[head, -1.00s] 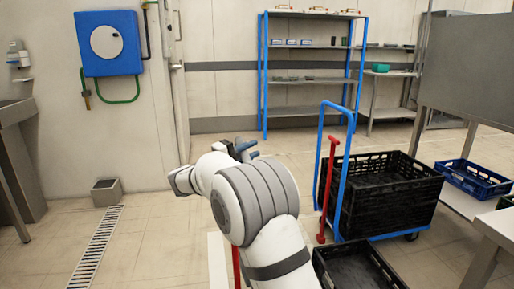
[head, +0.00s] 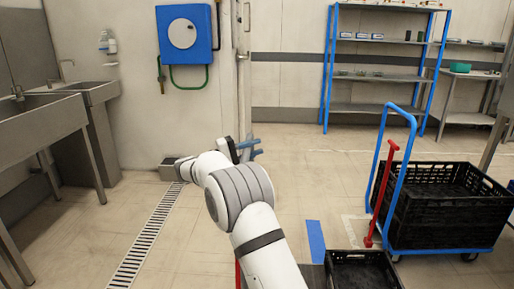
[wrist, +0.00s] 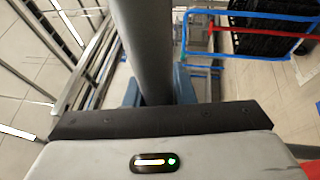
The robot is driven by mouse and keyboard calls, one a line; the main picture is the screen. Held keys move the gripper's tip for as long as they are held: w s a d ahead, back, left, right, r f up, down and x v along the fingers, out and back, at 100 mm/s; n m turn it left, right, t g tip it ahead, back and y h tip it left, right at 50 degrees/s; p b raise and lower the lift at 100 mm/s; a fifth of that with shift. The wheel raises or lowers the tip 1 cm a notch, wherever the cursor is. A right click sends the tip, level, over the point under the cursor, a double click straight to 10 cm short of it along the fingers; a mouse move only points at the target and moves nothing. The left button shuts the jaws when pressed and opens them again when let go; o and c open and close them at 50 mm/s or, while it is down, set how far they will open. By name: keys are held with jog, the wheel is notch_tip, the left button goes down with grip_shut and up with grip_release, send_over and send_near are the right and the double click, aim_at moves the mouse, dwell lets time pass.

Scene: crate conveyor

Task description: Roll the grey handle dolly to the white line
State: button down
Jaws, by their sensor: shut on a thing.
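In the wrist view, a thick grey bar (wrist: 143,45), which looks like the dolly's handle, runs down from the top into my gripper (wrist: 158,92). The blue fingers are shut on it, one on each side. In the head view my gripper (head: 247,149) shows at the end of my white arm; the grey bar cannot be made out there. The dolly's deck is mostly hidden; I cannot tell whether the low black crate (head: 362,277) at the bottom edge rides on it. A pale white line (head: 350,230) shows on the floor left of the blue-handled dolly.
A blue-handled dolly (head: 399,150) with a red bar and a large black crate (head: 430,215) stands at right. A blue floor patch (head: 316,241) lies left of it. Sinks (head: 45,125) line the left, beside a floor drain (head: 150,232). The floor toward the back shelf (head: 375,108) is clear.

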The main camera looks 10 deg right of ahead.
jog(key=shift+d+r, duration=0.1)
jog(key=shift+r, duration=0.05)
jog(key=c, duration=1.2)
grip_release()
jog(key=shift+s, duration=0.1)
jog(key=shift+c, duration=0.2)
jog(key=p+v, duration=0.1)
jog(key=v, duration=0.7)
jog(key=shift+p, duration=0.3)
